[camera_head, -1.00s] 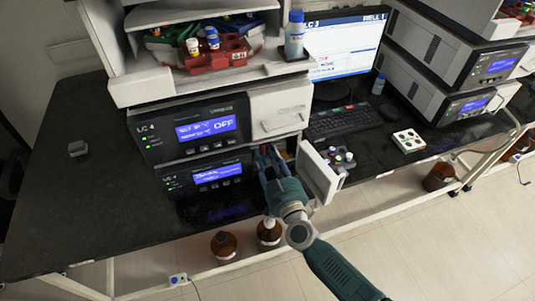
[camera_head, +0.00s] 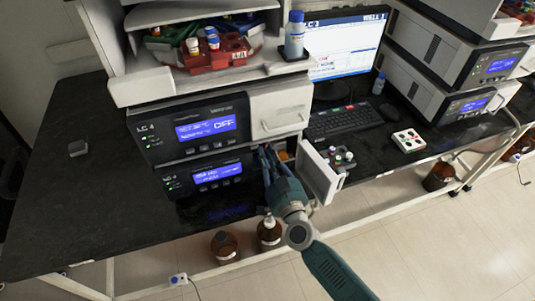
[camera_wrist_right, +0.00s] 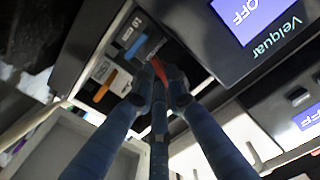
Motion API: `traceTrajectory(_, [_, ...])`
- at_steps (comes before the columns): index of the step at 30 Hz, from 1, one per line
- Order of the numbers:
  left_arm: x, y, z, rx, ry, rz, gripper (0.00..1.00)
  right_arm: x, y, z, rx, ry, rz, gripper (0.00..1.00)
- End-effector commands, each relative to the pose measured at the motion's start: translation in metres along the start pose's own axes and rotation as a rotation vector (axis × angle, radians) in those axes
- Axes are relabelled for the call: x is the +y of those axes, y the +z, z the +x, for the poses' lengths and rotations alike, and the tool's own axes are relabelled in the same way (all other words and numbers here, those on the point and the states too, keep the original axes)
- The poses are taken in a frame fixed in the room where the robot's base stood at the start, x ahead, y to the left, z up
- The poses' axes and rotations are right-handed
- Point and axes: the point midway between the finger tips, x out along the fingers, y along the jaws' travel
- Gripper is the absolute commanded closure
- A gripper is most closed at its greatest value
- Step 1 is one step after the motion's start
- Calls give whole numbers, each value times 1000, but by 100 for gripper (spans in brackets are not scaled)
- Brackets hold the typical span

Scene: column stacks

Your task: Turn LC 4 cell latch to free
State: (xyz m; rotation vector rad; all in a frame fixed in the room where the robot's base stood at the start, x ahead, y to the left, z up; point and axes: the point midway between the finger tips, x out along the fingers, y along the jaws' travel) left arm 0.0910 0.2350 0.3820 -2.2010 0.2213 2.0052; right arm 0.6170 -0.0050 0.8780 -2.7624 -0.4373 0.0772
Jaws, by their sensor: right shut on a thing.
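The LC 4 stack has an upper module (camera_head: 197,128) whose display reads OFF and a lower module (camera_head: 215,172) with a lit display. The lower module's white door (camera_head: 320,175) stands open at its right. My right gripper (camera_head: 265,150) reaches into the opening beside that door. In the right wrist view, my right gripper (camera_wrist_right: 158,72) is shut on a red lever, the cell latch (camera_wrist_right: 146,78), largely hidden between the fingers. An orange piece (camera_wrist_right: 104,86) sits beside it on the compartment panel. The latch's exact angle cannot be told. My left gripper is not in view.
A keyboard (camera_head: 343,120) and monitor (camera_head: 345,50) stand right of the stack. A small rack of vials (camera_head: 340,158) sits just behind the open door. Brown bottles (camera_head: 224,245) stand below the bench edge. The bench left of the stack (camera_head: 75,200) is mostly clear.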

Motion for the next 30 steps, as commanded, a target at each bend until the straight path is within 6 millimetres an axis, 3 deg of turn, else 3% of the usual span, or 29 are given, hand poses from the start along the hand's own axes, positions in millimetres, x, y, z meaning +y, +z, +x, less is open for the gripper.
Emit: traceTrajectory(30, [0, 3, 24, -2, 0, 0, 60, 0, 6, -1, -1, 2, 952, 100])
